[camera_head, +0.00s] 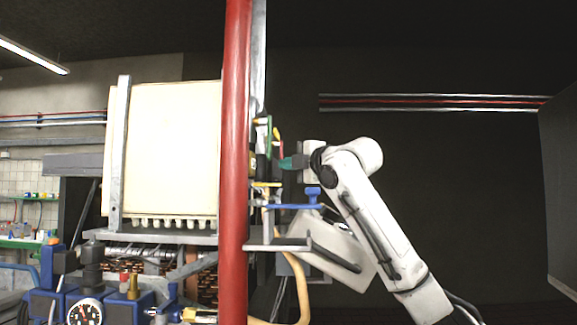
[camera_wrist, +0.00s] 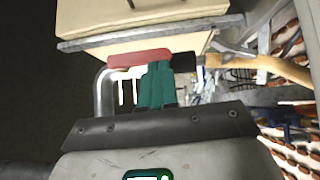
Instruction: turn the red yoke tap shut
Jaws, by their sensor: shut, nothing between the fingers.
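The red yoke tap shows in the wrist view as a short red bar (camera_wrist: 138,58) with a black piece at its right end. A bent metal tube drops from its left end. My gripper (camera_wrist: 157,66) has teal fingers, closed together with nothing between them. Their tips overlap the bar's lower edge in the picture; I cannot tell whether they touch it. In the head view my gripper (camera_head: 283,163) points left at the valve cluster beside a thick red post. A small sliver of red (camera_head: 280,148) shows just above the fingertips; the rest of the tap is hidden or unclear there.
The thick red post (camera_head: 236,160) stands left of my gripper. A blue handle (camera_head: 300,205) and grey plates sit below it. A large cream panel (camera_head: 170,150) is farther left. A tan hose (camera_wrist: 265,66) runs right of the tap. The dark area right of my arm looks open.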

